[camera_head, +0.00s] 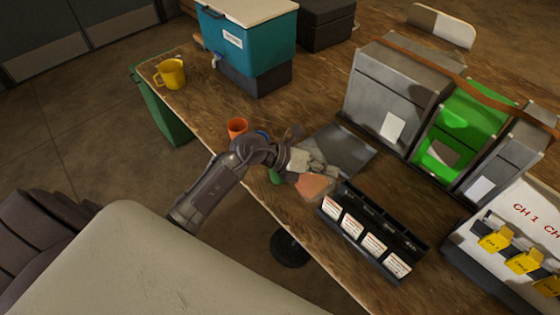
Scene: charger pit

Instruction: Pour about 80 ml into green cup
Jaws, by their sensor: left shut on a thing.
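A small patch of green (276,176), probably the green cup, shows just below my left forearm; the arm hides most of it. An orange cup (237,127) stands upright just behind the arm. A bit of a blue thing (262,134) shows beside it, mostly hidden by the arm. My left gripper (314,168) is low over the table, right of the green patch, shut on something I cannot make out. A yellow mug (172,74) stands at the table's far left, well away from the gripper. My right gripper is not in view.
A teal drink cooler (246,42) stands on a dark base at the back. A salmon pad (313,186) and a grey tray (343,150) lie near the gripper. A black labelled rack (375,230) is in front; grey and green dispensers (455,125) stand right.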

